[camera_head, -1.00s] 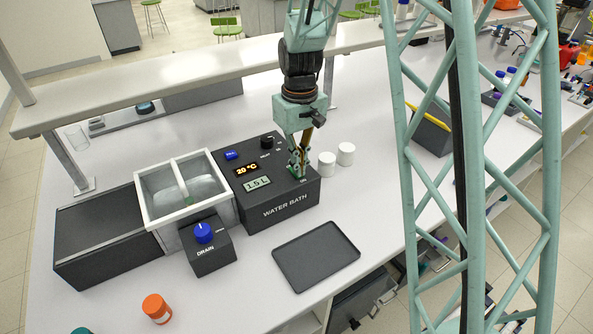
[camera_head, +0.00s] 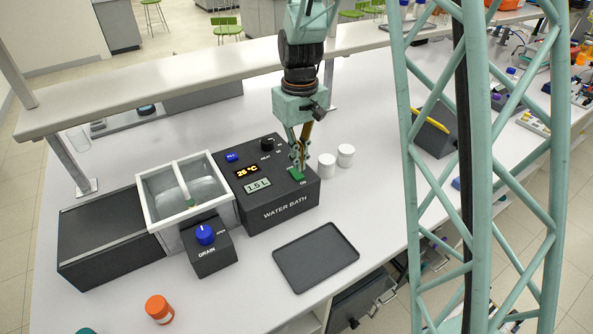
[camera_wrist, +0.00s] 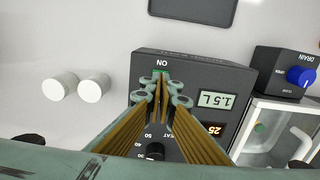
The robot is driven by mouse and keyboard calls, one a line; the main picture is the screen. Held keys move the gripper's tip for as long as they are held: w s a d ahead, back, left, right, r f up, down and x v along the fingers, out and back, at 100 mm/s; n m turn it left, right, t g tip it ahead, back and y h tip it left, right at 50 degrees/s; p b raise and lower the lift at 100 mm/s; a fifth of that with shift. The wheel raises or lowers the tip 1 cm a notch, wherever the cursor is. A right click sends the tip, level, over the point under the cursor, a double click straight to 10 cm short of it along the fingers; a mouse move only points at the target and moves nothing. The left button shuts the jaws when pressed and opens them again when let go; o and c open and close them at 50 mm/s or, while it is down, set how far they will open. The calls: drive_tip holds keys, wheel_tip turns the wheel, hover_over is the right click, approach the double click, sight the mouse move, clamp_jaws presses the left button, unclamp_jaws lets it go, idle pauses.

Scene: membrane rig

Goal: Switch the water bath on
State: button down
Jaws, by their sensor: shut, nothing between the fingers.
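The black water bath unit (camera_head: 283,206) stands on the bench with an orange lit temperature display (camera_head: 253,171), reading about 25 °C, and a 1.5 L display (camera_head: 257,186). A green switch (camera_head: 296,174) sits by its right front edge, next to the ON label. My gripper (camera_head: 300,168) points down at this switch, shut and empty. In the wrist view my fingertips (camera_wrist: 160,84) are close together just by the ON label (camera_wrist: 162,64) and cover most of the switch; I cannot tell whether they touch it.
A white-rimmed basin (camera_head: 154,218) and a drain box with a blue knob (camera_head: 205,234) adjoin the unit on the left. Two white jars (camera_head: 327,166) stand close to its right. A dark tray (camera_head: 315,257) lies in front. A shelf (camera_head: 180,81) runs behind.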

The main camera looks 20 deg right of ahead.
sight(300, 177)
drive_tip(key=shift+r+p, duration=0.95)
drive_tip(key=shift+r, duration=0.95)
drive_tip(key=shift+r, duration=0.1)
drive_tip(key=s+r+m+t+b, duration=0.15)
drive_tip(key=s+r+b, duration=0.35)
drive_tip(key=s+r, duration=1)
drive_tip(key=s+r+m+t+b, duration=0.1)
drive_tip(key=s+b, duration=0.3)
drive_tip(key=s, duration=1.9)
drive_tip(key=shift+s+t, duration=0.4)
drive_tip(key=shift+t, duration=0.35)
drive_tip(key=shift+d+m, duration=0.1)
drive_tip(key=shift+m, duration=0.15)
